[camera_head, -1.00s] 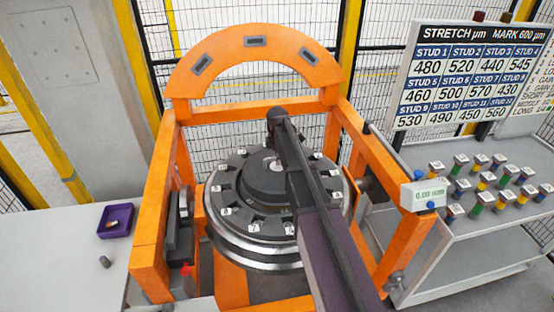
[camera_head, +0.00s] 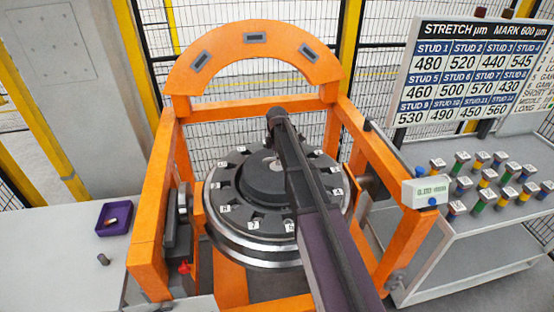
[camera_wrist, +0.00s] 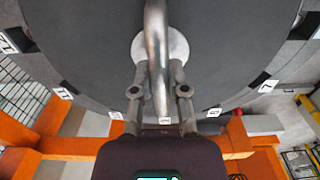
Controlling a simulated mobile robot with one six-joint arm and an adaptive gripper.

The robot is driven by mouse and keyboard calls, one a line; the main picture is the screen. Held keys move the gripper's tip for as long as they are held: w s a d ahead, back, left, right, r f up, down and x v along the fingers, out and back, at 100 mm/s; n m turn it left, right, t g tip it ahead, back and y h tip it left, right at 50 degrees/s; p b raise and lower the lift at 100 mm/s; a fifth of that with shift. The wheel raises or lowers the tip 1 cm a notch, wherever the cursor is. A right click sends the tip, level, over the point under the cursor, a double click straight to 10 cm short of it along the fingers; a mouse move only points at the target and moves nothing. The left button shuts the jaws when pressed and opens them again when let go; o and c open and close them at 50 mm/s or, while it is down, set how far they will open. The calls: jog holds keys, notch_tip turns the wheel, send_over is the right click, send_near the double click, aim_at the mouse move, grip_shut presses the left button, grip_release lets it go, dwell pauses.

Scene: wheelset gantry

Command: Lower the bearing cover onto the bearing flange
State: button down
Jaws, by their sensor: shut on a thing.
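The bearing cover (camera_head: 236,190) is a dark round plate with a raised centre, notches and white numbered tags around its rim. It looks about level inside the orange gantry. In the wrist view the dark disc (camera_wrist: 85,50) fills the top, with a bright round hub and a silver handle bar (camera_wrist: 157,40). My gripper (camera_wrist: 160,75) is shut on this handle. In the head view my arm hides the gripper and part of the cover. A shiny stepped metal ring (camera_head: 250,256) shows just below the cover. The flange face is hidden, so contact or gap cannot be told.
The orange gantry (camera_head: 150,215) surrounds the disc with side posts and an arch behind. A cart with several coloured studs (camera_head: 485,180) stands right; a purple tray (camera_head: 114,218) lies on the left table.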

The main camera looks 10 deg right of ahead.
jog(key=shift+f+b, duration=0.7)
jog(key=shift+f, duration=0.05)
jog(key=c, duration=0.6)
grip_release()
jog(key=shift+r, duration=0.15)
